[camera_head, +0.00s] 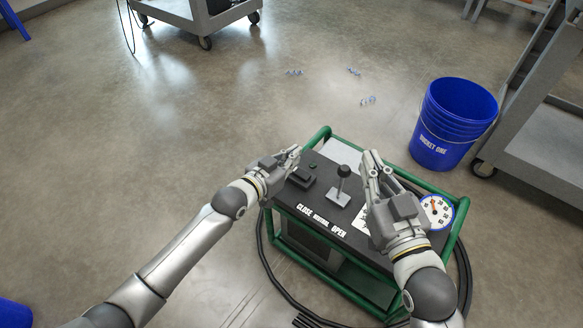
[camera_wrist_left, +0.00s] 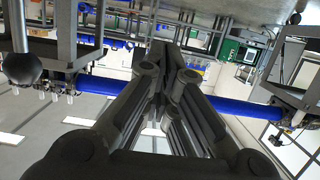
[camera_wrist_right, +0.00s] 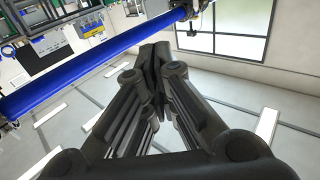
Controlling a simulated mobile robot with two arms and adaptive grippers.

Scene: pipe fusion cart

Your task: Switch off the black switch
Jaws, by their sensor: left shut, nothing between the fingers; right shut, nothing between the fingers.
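The cart's panel (camera_head: 318,213) is dark, in a green tube frame. A black switch block (camera_head: 302,179) sits on its left part, close beside my left gripper (camera_head: 297,151). That gripper is shut and empty; its tips are just beyond the block, and I cannot tell whether it touches it. The switch's position is too small to read. My right gripper (camera_head: 369,157) is shut and empty over the panel's right part. The left wrist view shows the shut left fingers (camera_wrist_left: 160,50); the right wrist view shows the shut right fingers (camera_wrist_right: 156,55).
A lever with a black knob (camera_head: 343,170) stands between the grippers, behind the words CLOSE NORMAL OPEN. A round gauge (camera_head: 437,211) is at the panel's right. A blue bucket (camera_head: 452,122) stands on the floor beyond. A black hose (camera_head: 268,262) loops around the cart.

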